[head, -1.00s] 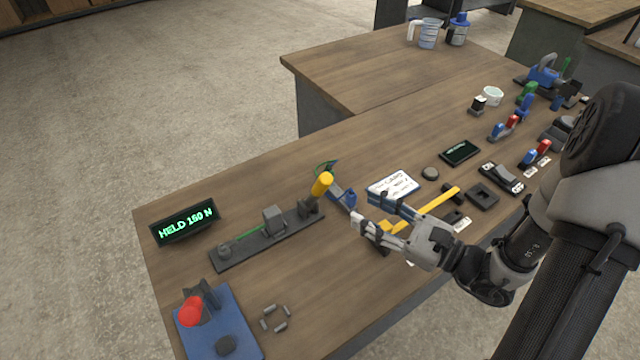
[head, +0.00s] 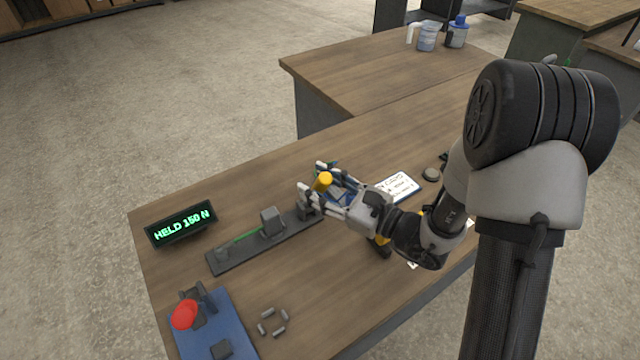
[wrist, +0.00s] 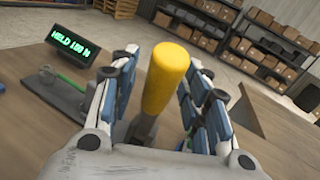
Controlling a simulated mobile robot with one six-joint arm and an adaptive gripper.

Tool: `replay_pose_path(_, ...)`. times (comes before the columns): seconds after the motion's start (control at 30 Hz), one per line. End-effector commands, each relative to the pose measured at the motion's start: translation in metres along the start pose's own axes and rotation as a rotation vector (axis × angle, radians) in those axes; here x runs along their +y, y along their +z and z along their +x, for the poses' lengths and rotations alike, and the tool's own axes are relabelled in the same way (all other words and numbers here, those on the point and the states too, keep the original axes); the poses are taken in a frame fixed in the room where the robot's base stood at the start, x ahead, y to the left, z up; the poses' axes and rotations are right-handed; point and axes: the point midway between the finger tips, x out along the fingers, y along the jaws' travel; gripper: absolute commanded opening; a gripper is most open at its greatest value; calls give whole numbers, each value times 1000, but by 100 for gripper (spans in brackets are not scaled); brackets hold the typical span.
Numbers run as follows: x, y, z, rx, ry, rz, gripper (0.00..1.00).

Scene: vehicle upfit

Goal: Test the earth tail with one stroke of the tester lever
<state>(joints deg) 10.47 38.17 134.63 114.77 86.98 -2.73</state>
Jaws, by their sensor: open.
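The tester is a dark rail (head: 222,262) on the table with a grey block (head: 271,221) and a green wire, the earth tail (head: 247,235), running along its left part. Its lever has a yellow handle (head: 321,182), which also stands up in the wrist view (wrist: 165,75). My gripper (head: 312,180) is open, with its fingers on either side of the yellow handle. In the wrist view a gap shows between the handle and the finger pads. The display (head: 181,224) at the rail's left end reads "HELD 150 N".
A blue board (head: 218,325) with a red knob (head: 184,314) lies at the front left, with several small grey pieces (head: 273,322) beside it. A white card (head: 397,187) lies behind my wrist.

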Motion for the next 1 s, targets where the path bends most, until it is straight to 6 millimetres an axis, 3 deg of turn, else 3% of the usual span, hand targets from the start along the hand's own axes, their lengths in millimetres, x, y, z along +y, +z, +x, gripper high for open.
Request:
replay_pose_path(0.67, 0, 0, 0, 0, 0, 0, 1)
replay_pose_path(1.0, 0, 0, 0, 0, 0, 0, 0)
